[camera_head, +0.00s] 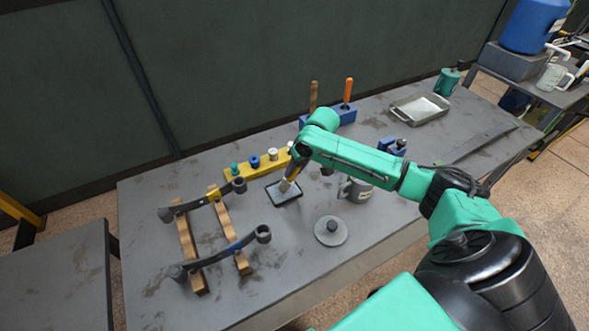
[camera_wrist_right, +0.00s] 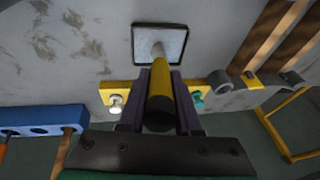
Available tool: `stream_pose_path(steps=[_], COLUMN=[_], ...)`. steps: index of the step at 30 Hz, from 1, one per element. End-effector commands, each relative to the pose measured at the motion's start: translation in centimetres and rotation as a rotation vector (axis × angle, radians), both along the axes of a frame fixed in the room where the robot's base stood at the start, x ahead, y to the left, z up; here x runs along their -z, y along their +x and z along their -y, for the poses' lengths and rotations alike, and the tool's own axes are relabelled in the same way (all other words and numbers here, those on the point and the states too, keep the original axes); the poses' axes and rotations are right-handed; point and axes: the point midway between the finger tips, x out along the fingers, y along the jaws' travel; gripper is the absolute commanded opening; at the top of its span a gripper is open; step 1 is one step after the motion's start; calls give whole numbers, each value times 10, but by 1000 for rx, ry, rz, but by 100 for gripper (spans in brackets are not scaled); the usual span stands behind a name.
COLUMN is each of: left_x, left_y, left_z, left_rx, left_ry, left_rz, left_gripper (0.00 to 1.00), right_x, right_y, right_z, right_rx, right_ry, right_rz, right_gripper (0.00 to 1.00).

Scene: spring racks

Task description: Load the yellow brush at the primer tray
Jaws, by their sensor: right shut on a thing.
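My right gripper (camera_head: 296,166) is shut on the yellow brush (camera_wrist_right: 160,95), which points down from the jaws. The brush's pale lower end also shows in the head view (camera_head: 287,185). It is over a small dark-rimmed tray (camera_head: 276,199) with a light grey inside, which also shows in the wrist view (camera_wrist_right: 138,52). The tip overlaps the tray's inside; I cannot tell whether it touches. A larger metal tray (camera_head: 394,112) with pale contents stands at the back right. No label shows which one is the primer tray. My left gripper is not in view.
A yellow block (camera_head: 240,171) with several coloured plugs lies just behind the small tray. A blue holder (camera_head: 345,115) has two handles upright. Leaf springs (camera_head: 215,258) lie on wooden bars at left. A mug (camera_head: 357,192) and round lid (camera_head: 331,238) stand nearby.

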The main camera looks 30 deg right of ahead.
Motion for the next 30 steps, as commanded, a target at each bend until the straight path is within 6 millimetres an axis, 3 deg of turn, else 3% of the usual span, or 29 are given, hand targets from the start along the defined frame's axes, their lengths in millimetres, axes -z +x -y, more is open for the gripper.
stream_pose_path(steps=[30], left_x=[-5], left_y=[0], left_z=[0], left_rx=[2], left_ry=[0], left_rz=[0], left_gripper=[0], right_x=[1], right_y=[0], right_z=[0], right_rx=[0], right_ry=[0], right_rz=[-1], right_gripper=[0])
